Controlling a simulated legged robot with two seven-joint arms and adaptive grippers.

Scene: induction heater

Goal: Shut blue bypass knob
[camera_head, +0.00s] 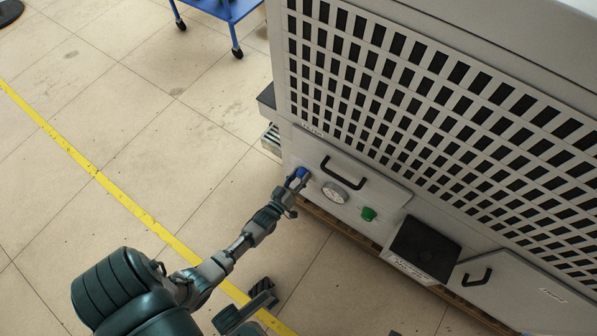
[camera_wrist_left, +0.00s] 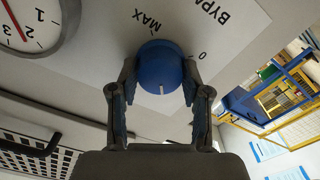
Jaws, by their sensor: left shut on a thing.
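The blue bypass knob (camera_head: 302,173) is on the heater's light front panel, at the left end below a black handle. My left gripper (camera_head: 297,180) is at the knob. In the left wrist view, the two fingers of the left gripper (camera_wrist_left: 160,92) are shut on the sides of the blue knob (camera_wrist_left: 160,66). A short white mark shows on the knob's lower face, between the fingers. The MAX label is above the knob and the 0 label is to its upper right. Dark parts low in the head view may be mine; I cannot make out a right gripper.
A round gauge (camera_head: 335,192) and a green knob (camera_head: 369,214) sit to the right of the blue knob. A black handle (camera_head: 343,175) stands out just above the gauge. A dark box (camera_head: 425,250) juts out farther right. The floor left of the heater is open.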

